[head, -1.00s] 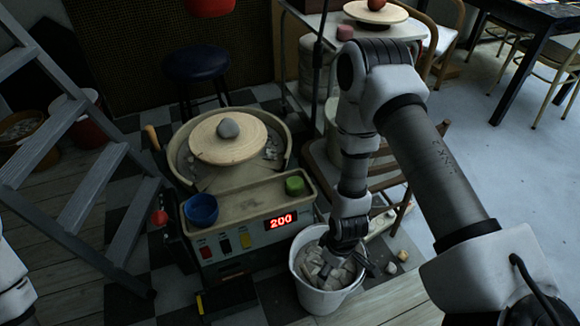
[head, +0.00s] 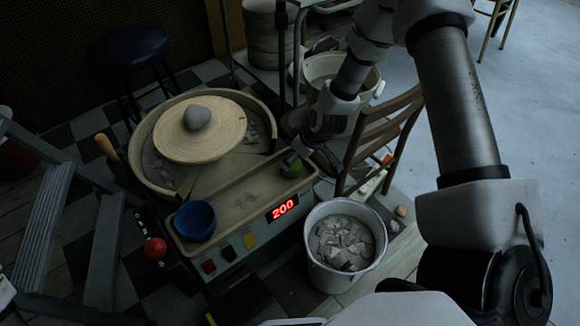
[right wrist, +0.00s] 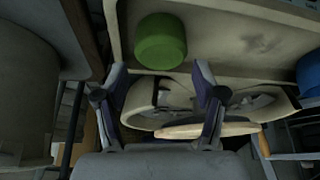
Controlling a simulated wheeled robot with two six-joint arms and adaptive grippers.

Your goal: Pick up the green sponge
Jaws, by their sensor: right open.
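The green sponge (head: 291,166) sits at the right end of the pottery wheel's tray (head: 235,205), partly covered by my right gripper in the head view. In the right wrist view the sponge (right wrist: 160,42) is a short round block, just beyond and between the fingertips. My right gripper (right wrist: 160,78) is open and empty, with its two fingers spread apart. In the head view the right gripper (head: 306,156) is beside and over the sponge. Contact cannot be told. My left gripper is not in view.
A blue bowl (head: 195,221) stands at the tray's left end. A grey clay lump (head: 197,117) rests on the wheel disc (head: 223,141) behind. A bucket of scraps (head: 345,245) stands right of the wheel. A wooden chair (head: 380,135) is close behind the gripper.

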